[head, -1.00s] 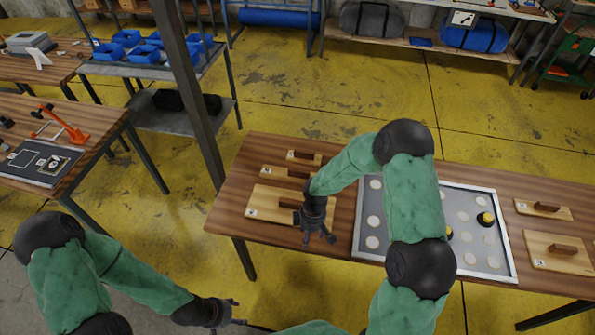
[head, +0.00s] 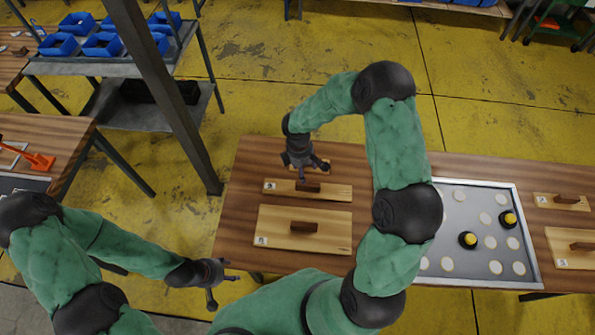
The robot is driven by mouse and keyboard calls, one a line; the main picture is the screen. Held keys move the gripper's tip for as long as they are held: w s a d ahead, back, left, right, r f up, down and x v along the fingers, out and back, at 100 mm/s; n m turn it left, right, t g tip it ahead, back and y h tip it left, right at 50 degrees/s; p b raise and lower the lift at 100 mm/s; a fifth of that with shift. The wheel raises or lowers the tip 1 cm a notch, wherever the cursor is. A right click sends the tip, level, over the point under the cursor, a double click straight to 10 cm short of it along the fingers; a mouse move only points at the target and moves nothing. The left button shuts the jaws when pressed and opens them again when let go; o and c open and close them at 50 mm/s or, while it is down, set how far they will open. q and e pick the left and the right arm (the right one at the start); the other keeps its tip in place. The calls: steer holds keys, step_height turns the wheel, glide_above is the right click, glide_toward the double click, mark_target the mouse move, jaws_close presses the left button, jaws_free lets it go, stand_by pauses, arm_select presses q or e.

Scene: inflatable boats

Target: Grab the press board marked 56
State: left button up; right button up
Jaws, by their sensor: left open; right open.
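Several light wooden press boards with dark brown handle blocks lie on the brown table (head: 235,195). On the left are a large front board (head: 335,238), a narrower middle board (head: 338,192) and a small far board, mostly hidden behind my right gripper (head: 310,174). Two more, a far right board (head: 575,206) and a near right board (head: 562,243), lie at the right end. Their small white labels are too small to read, so I cannot tell which is marked 56. My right gripper is open, over the far and middle boards, holding nothing. My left gripper (head: 226,283) is open and empty, off the table's front left.
A grey tray (head: 530,230) with pale round spots and two black-and-yellow knobs (head: 468,240) lies between the board groups. A dark post (head: 160,90) stands beyond the table's left end. A shelf with blue bins (head: 102,45) is at the back left.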

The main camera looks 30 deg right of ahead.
mark_target(308, 183)
steer(key=shift+w, duration=0.1)
steer(key=shift+f, duration=0.15)
steer(key=f, duration=0.3)
steer(key=d+f, duration=0.1)
steer(key=f, duration=0.2)
steer(key=s+f+b, duration=0.1)
steer(key=f, duration=0.3)
steer(key=shift+d, duration=0.25)
steer(key=shift+s, duration=0.1)
jaws_close()
